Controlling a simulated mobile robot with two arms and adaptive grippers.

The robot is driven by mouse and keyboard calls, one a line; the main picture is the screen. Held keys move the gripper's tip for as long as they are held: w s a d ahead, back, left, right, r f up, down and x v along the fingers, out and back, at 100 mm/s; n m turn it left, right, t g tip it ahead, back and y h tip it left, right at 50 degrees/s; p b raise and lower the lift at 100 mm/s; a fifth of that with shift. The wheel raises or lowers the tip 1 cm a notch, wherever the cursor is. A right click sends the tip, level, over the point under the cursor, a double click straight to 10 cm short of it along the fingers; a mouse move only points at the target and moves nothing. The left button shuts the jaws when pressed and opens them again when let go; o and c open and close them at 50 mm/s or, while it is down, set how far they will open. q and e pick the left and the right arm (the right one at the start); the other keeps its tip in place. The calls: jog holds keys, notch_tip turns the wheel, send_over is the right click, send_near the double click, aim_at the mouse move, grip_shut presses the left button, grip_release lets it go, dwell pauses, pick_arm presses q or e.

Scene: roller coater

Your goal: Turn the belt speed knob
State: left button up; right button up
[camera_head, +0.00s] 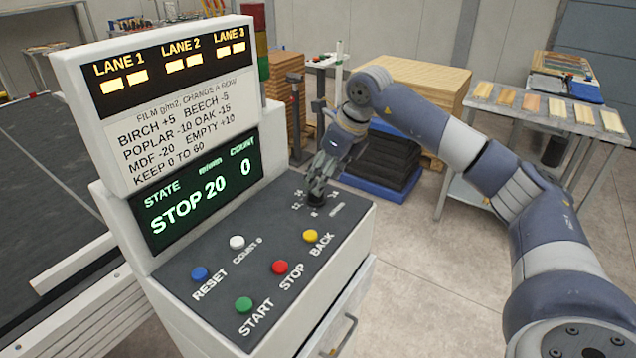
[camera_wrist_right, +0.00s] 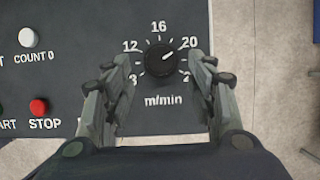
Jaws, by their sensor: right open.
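The belt speed knob (camera_wrist_right: 160,62) is round and black with a white pointer mark, on the dark panel above the "m/min" label. Its mark points up and right, toward 20. My right gripper (camera_wrist_right: 166,85) is open, with one finger on each side of the knob and a visible gap on both sides. In the head view the right gripper (camera_head: 317,190) is at the panel's far right corner and mostly hides the knob. The display (camera_head: 197,190) reads STOP, 20 and count 0. My left gripper is not in view.
The control panel (camera_head: 330,262) carries blue, white, green, red and yellow buttons nearer the front. The lane sign (camera_head: 170,75) stands upright behind it. A conveyor bed (camera_head: 40,170) lies at left. A sample table (camera_head: 500,105) stands at right, with open floor (camera_head: 430,270) between.

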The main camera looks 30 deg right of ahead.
aim_at(311, 199)
jog(key=x, duration=0.4)
jog(key=shift+w+r+p, duration=0.1)
jog(key=shift+w+p, duration=0.05)
jog(key=shift+p, duration=0.2)
jog(key=shift+f, duration=0.25)
jog(key=c, duration=1)
